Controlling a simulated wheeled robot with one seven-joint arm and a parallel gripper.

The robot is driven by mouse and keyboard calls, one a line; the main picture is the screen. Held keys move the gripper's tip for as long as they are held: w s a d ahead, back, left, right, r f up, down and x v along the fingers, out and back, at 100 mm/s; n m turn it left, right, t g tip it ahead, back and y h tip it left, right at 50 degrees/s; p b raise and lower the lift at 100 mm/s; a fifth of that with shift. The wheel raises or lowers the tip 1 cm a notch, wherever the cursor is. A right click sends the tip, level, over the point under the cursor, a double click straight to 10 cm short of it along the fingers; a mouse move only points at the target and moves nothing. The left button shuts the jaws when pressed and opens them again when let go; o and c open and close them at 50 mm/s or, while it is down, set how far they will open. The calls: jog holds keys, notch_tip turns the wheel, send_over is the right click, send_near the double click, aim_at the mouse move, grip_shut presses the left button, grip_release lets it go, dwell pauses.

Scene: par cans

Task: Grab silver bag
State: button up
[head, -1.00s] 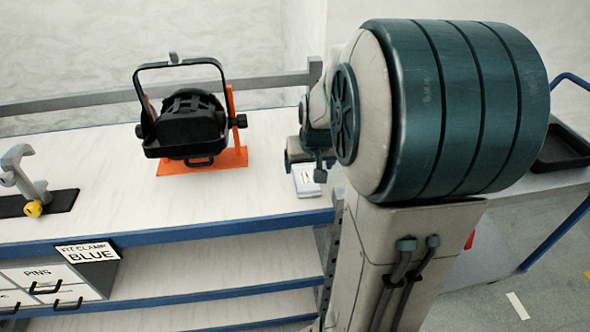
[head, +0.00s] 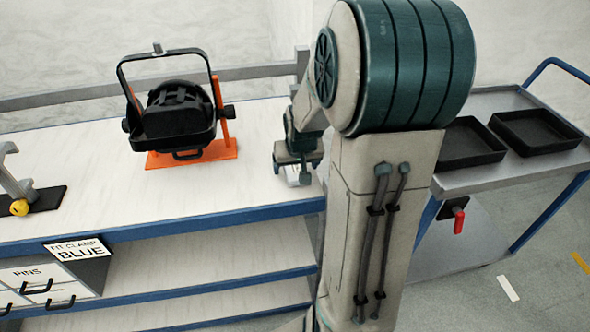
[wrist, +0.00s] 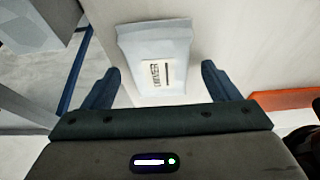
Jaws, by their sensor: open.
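The silver bag (wrist: 157,48) is a pale grey pouch with a small printed white label. In the wrist view it lies on the white bench top, ahead of my gripper (wrist: 160,84) and roughly centred between its two blue fingers. The fingers are apart with nothing held between them. In the head view my gripper (head: 298,168) is over the right end of the bench. Only a small pale part of the bag (head: 293,178) shows beneath it; my arm and gripper hide the rest.
A black lamp (head: 178,115) stands on an orange stand (head: 215,150) left of my gripper. A grey clamp (head: 14,178) lies on a black mat further left. A trolley with black trays (head: 537,130) stands to the right. The bench between lamp and front edge is clear.

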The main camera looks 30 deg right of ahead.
jog(key=shift+f, duration=0.15)
jog(key=c, duration=1.1)
